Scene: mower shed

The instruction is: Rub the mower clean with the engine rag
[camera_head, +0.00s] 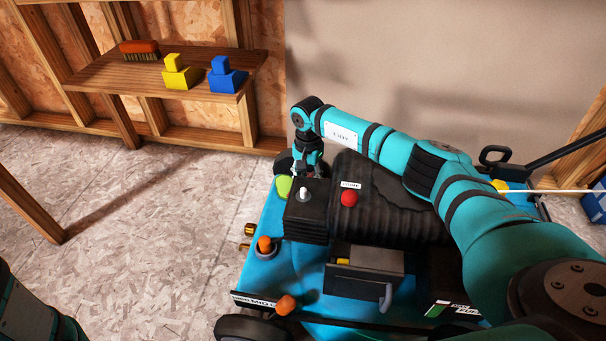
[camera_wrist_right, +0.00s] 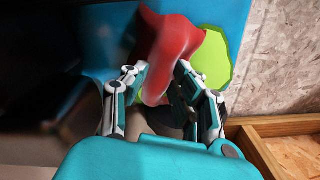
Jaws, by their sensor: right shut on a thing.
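The mower (camera_head: 262,215) has a light blue deck, a black ribbed engine and a red knob (camera_head: 349,198). My right gripper (camera_wrist_right: 163,88) is shut on a red rag (camera_wrist_right: 168,45), whose cloth hangs out past the fingertips. In the wrist view the rag lies over part of a bright green patch (camera_wrist_right: 216,60) on the blue deck (camera_wrist_right: 112,38). The head view shows the green patch (camera_head: 284,187) at the deck's far left corner, beside my right gripper (camera_head: 308,172). The rag cannot be made out there. My left gripper is out of view.
A wooden shelf (camera_head: 110,75) at the back left holds a brush (camera_head: 140,50), yellow blocks (camera_head: 179,76) and blue blocks (camera_head: 224,79). Orange-capped parts (camera_head: 265,245) stick up from the deck. The floor left of the mower is clear. A wall stands close behind it.

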